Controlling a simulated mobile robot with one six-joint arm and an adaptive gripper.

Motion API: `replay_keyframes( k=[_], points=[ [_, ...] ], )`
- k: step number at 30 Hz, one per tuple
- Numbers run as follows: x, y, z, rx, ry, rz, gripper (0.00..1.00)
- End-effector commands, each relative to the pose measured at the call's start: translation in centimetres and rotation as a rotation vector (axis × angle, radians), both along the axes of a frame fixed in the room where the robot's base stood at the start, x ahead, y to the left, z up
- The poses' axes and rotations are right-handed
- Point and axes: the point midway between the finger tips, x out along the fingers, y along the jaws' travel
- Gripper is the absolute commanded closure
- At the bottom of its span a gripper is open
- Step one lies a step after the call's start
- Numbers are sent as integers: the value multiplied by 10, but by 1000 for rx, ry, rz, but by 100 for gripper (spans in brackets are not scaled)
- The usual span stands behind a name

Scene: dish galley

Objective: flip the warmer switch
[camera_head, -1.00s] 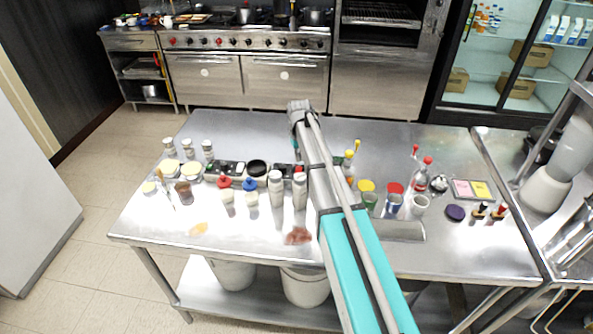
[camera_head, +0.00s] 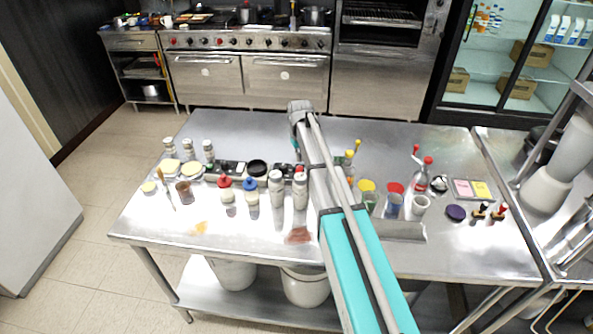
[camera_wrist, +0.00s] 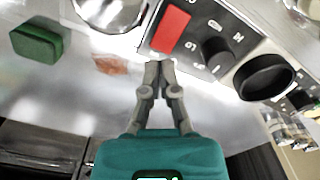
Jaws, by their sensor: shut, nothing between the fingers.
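In the wrist view a red rectangular switch (camera_wrist: 171,28) sits on a dark control panel with a light border (camera_wrist: 196,22). A black knob (camera_wrist: 215,52) with white markings is beside it. My gripper (camera_wrist: 158,66) is shut and empty, its fingertips close together just below the switch in the picture. I cannot tell whether they touch the panel. In the head view, dark panels (camera_head: 229,167) show in the row on the steel table, and my arm hides my gripper and part of the row.
In the wrist view a black round lid or cup (camera_wrist: 265,78) is right of the knob. A green block (camera_wrist: 38,41) and a reddish patch (camera_wrist: 110,64) lie left. In the head view bottles (camera_head: 276,190) and jars crowd the steel table (camera_head: 390,135); its back strip is clear.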

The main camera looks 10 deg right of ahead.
Motion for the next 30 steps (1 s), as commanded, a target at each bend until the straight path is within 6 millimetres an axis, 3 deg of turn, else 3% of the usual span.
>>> replay_keyframes(
  k=[30],
  points=[
    [0,-1,-11,0,0,-1,100]
  ],
)
